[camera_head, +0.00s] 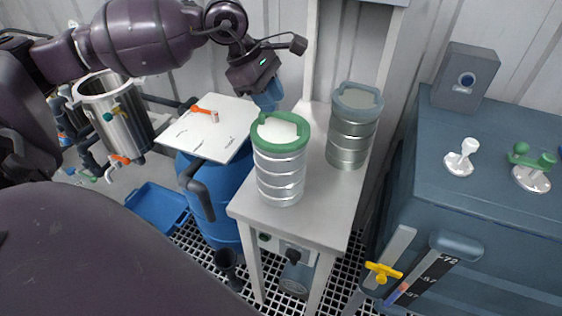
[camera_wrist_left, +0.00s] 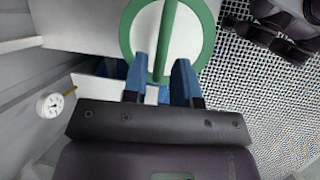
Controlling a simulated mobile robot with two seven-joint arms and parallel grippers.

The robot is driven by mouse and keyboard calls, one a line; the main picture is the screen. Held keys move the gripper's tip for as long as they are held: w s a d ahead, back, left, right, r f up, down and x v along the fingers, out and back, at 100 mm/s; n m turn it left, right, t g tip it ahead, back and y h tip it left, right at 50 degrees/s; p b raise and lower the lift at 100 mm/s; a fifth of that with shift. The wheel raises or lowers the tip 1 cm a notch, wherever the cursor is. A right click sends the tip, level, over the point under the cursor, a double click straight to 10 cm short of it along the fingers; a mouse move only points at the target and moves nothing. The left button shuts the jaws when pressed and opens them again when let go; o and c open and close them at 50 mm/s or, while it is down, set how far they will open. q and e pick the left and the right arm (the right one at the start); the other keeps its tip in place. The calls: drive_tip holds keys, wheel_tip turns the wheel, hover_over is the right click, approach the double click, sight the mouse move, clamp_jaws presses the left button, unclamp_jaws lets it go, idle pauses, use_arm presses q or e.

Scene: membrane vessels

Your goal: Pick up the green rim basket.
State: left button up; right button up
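The green rim basket (camera_head: 281,165) is a ribbed metal cylinder with a green rim and a green handle bar across its white top. It stands upright on the white stand. In the left wrist view its green rim (camera_wrist_left: 204,45) and handle fill the top middle. My left gripper (camera_head: 268,104) is at the basket's far rim, its blue fingers pointing down. In the left wrist view the fingers (camera_wrist_left: 160,72) are apart, with the end of the handle bar between them and visible gaps on both sides. My right gripper is not in view.
A similar basket with a grey-blue rim (camera_head: 352,130) stands close behind right on the same white stand (camera_head: 318,205). A white board (camera_head: 190,140) on a blue drum lies left. An open steel vessel (camera_head: 118,115) is farther left. A blue-grey cabinet (camera_head: 480,215) stands right.

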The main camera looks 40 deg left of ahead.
sight(281, 116)
use_arm(q)
drive_tip(key=x, duration=0.5)
drive_tip(key=shift+s+d, duration=0.1)
drive_tip(key=shift+s, duration=0.05)
clamp_jaws()
idle(1.3)
